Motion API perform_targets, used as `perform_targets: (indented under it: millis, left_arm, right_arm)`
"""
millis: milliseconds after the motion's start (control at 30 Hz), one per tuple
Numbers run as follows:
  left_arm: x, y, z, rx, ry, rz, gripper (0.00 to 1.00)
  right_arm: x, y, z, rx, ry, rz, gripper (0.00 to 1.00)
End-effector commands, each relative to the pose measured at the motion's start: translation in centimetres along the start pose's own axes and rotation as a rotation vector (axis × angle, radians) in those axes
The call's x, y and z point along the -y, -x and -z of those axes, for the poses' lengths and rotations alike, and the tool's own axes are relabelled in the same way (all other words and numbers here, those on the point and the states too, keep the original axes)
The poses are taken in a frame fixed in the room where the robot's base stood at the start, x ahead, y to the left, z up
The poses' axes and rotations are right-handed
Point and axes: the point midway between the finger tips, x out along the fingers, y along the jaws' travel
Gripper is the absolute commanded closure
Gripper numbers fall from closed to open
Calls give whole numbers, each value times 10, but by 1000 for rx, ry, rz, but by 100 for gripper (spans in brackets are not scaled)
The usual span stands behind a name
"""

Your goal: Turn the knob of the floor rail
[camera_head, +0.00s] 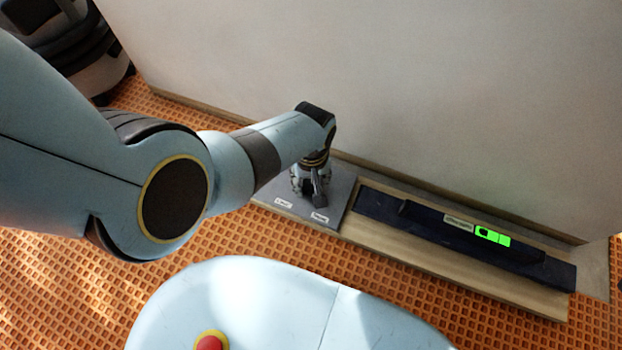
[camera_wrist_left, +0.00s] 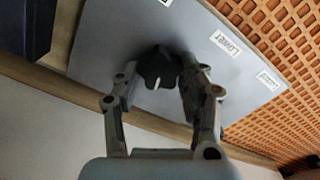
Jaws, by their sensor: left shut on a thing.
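The floor rail's grey plate (camera_head: 337,214) lies on the floor by the wall and bears two white labels. In the left wrist view the plate (camera_wrist_left: 125,42) carries a dark lobed knob (camera_wrist_left: 158,68) with a pale pointer mark. My left gripper (camera_head: 311,196) points down over the plate; in the left wrist view its fingers (camera_wrist_left: 163,82) stand on either side of the knob, shut on it. In the head view the gripper hides most of the knob. One label in the left wrist view reads LOWER (camera_wrist_left: 225,43). My right gripper is not in view.
A long dark level (camera_head: 425,221) with a lit green display (camera_head: 493,236) lies on a wooden board (camera_head: 400,250) right of the plate. A pale wall (camera_head: 400,90) rises close behind. Orange grid flooring (camera_head: 70,290) is open in front.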

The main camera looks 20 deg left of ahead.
Motion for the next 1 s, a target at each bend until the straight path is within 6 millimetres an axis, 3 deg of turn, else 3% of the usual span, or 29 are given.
perform_targets:
  millis: [100,233,600,900,933,1000]
  left_arm:
    - [0,0,0,0,0,0,91]
    - [0,0,0,0,49,0,91]
    - [2,0,0,0,409,1,91]
    - [2,0,0,1,422,1,91]
    - [2,0,0,0,421,1,55]
    - [2,0,0,0,421,1,46]
  right_arm:
    - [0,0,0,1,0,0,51]
    - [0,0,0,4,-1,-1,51]
    - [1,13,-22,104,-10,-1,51]
    - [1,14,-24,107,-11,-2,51]
    - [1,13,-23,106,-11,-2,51]
    - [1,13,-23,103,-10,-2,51]
